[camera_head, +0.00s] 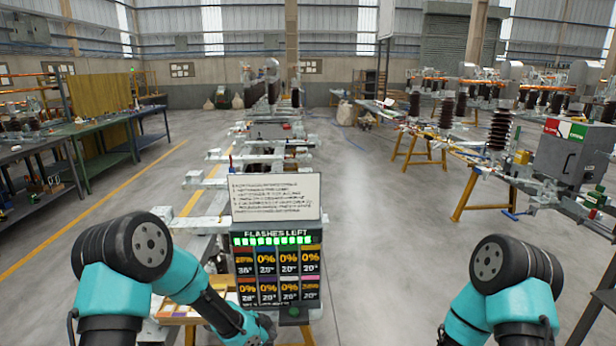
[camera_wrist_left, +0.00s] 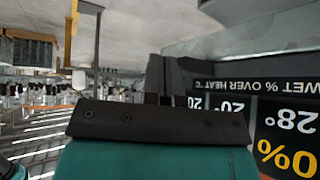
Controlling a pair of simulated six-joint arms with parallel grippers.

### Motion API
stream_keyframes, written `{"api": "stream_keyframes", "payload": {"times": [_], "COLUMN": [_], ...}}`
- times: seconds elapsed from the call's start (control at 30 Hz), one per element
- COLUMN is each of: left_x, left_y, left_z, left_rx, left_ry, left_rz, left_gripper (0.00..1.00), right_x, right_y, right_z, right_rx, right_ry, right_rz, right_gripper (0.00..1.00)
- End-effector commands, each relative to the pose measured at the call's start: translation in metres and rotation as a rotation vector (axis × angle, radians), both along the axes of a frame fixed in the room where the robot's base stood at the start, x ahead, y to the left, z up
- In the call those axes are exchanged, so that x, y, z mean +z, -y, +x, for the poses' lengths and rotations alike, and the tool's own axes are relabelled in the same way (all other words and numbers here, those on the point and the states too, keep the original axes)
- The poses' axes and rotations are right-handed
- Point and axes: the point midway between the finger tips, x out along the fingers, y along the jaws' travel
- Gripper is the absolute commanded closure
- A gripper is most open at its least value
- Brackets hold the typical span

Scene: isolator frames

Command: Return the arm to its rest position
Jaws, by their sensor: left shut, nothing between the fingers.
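My left arm (camera_head: 195,285) comes in from the lower left and reaches to the lower middle in the head view. Its gripper (camera_wrist_left: 166,78) is shut with nothing between the fingers in the wrist view, close to a dark display panel (camera_wrist_left: 285,125). The same panel (camera_head: 278,268) stands beside and above the end of my left arm in the head view. I cannot tell whether the gripper touches it. My right arm (camera_head: 500,290) is bent at the lower right, and its gripper is not in view.
A white text board (camera_head: 275,197) stands on top of the panel. A long metal frame (camera_head: 215,205) runs back behind it. A dark bench (camera_head: 75,135) is at the left. Frames with brown insulators (camera_head: 500,130) and a grey box (camera_head: 570,155) stand at the right. Bare floor lies between.

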Motion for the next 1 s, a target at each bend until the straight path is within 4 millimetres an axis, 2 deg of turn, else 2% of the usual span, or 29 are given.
{"api": "stream_keyframes", "payload": {"times": [0.03,0.2,0.4,0.5,0.6,0.67,1.0], "left_x": [-0.020,-0.069,-0.104,-0.110,-0.112,-0.112,-0.112], "left_y": [-0.014,-0.054,-0.091,-0.101,-0.107,-0.108,-0.108], "left_z": [-0.023,-0.102,-0.203,-0.241,-0.262,-0.268,-0.268], "left_rx": [0.089,0.408,0.791,0.932,1.013,1.035,1.039], "left_ry": [-0.086,-0.353,-0.634,-0.728,-0.779,-0.791,-0.792], "left_rz": [-0.023,-0.086,-0.111,-0.107,-0.102,-0.101,-0.101], "left_gripper": [1.00,1.00,1.00,1.00,1.00,1.00,1.00], "right_x": [0.000,0.000,0.000,0.000,0.000,0.000,0.000], "right_y": [0.000,0.000,0.000,0.000,0.000,0.000,0.000], "right_z": [0.000,0.000,0.000,0.000,0.000,0.000,0.000], "right_rx": [0.000,0.000,0.000,0.000,0.000,0.000,0.000], "right_ry": [0.000,0.000,0.000,0.000,0.000,0.000,0.000], "right_rz": [0.000,0.000,0.000,0.000,0.000,0.000,0.000], "right_gripper": [0.57,0.57,0.57,0.57,0.57,0.57,0.57]}}
